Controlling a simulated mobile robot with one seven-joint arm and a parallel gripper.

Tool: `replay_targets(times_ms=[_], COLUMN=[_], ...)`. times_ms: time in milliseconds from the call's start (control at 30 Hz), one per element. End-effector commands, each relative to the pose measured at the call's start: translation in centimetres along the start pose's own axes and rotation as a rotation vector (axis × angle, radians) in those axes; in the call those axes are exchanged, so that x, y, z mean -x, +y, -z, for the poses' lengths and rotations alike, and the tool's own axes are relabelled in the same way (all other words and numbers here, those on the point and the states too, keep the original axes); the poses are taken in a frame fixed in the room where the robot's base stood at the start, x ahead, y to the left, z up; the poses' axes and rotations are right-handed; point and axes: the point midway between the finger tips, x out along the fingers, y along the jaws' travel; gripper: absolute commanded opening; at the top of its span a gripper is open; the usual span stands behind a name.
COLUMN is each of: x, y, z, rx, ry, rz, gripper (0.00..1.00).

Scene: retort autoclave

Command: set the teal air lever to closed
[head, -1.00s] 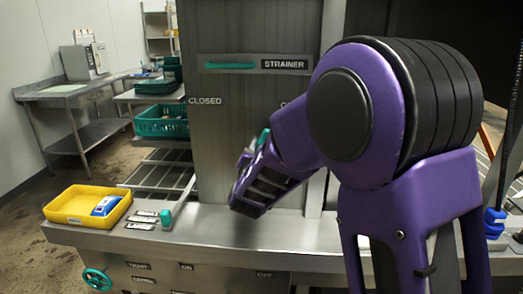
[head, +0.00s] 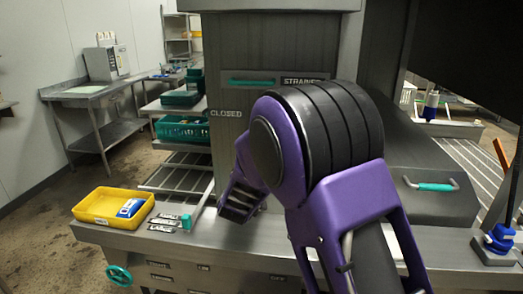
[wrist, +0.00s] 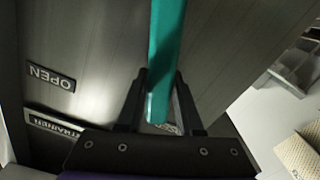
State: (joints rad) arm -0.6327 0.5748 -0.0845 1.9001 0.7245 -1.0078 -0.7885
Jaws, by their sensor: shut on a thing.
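In the wrist view my gripper (wrist: 160,80) is shut on a long teal lever (wrist: 167,40), with one dark finger on each side of it. The lever stands in front of a grey panel and runs up out of that view. An upside-down OPEN label (wrist: 52,78) is to its left. In the head view, the CLOSED label (head: 226,113) is on the left side of the upright grey panel (head: 232,45). My purple arm hides the gripped lever, my fingertips and the panel's right part there.
A teal handle (head: 250,82) and STRAINER label (head: 300,81) sit above the CLOSED label. A yellow tray (head: 90,216) and small teal knob (head: 186,221) are on the ledge at left. A teal-handled grey cover (head: 425,205) is at right. A teal handwheel (head: 119,275) is below.

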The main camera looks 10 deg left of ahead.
Motion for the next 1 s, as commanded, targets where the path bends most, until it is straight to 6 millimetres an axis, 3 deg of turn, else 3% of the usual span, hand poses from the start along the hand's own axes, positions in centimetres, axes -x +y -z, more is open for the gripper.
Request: replay_targets(times_ms=[400,967,1000], x=[-0.1,-0.1,-0.1], y=[-1.4,-1.7,-1.7], z=[0.1,0.0,0.0], rx=[0.196,0.225,0.225], ry=[0.003,0.004,0.004], rz=[-0.001,-0.001,-0.001], gripper=[0.00,0.00,0.40])
